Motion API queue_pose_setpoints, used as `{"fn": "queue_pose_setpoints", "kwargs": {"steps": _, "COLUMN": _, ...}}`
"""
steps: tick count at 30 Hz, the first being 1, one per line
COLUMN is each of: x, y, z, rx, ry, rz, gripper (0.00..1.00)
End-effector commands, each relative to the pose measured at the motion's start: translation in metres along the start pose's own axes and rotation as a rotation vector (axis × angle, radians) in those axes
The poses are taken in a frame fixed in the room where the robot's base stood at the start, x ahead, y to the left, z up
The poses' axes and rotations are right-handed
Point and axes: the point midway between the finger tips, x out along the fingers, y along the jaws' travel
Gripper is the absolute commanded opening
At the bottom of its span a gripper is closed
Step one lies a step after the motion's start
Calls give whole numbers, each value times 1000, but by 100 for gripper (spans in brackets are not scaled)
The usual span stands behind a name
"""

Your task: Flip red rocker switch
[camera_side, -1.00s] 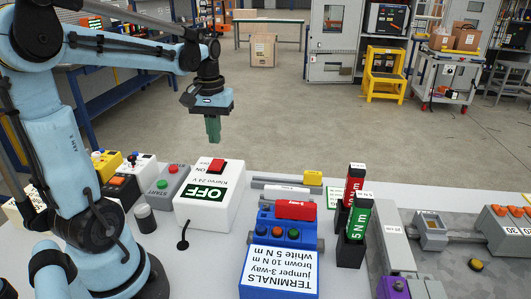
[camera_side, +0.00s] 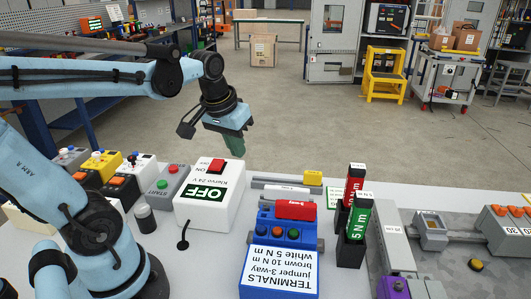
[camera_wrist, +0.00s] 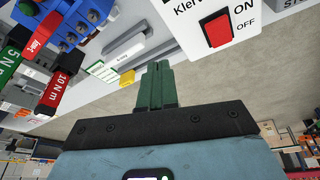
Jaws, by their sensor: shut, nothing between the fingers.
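The red rocker switch (camera_side: 216,166) sits on top of a white box with a green OFF label (camera_side: 205,194). In the wrist view the red rocker (camera_wrist: 217,30) shows at the upper right, beside the words ON and OFF. My gripper (camera_side: 236,147) has green fingers, shut with nothing between them. It is above and behind the box, a little to the right of the switch, tilted and apart from it. In the wrist view the shut fingers (camera_wrist: 157,80) point up the picture, to the left of and below the rocker.
A blue terminal box (camera_side: 285,235) with a red jumper stands right of the white box. Red and green torque drivers (camera_side: 355,188) stand upright further right. A START button box (camera_side: 168,182) is to the left.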

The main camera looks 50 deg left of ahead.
Motion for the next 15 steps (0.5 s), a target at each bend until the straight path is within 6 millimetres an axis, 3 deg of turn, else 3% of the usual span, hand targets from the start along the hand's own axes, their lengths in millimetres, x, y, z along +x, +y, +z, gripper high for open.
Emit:
{"fn": "queue_pose_setpoints", "kwargs": {"steps": 1, "x": 1, "y": 15, "z": 11, "rx": 69, "ry": 48, "rz": 23, "gripper": 0}}
{"fn": "queue_pose_setpoints", "kwargs": {"steps": 6, "x": 6, "y": 49, "z": 34, "rx": 244, "ry": 193, "rz": 88, "gripper": 0}}
{"fn": "queue_pose_setpoints", "kwargs": {"steps": 15, "x": 10, "y": 71, "z": 50, "rx": 362, "ry": 299, "rz": 140, "gripper": 0}}
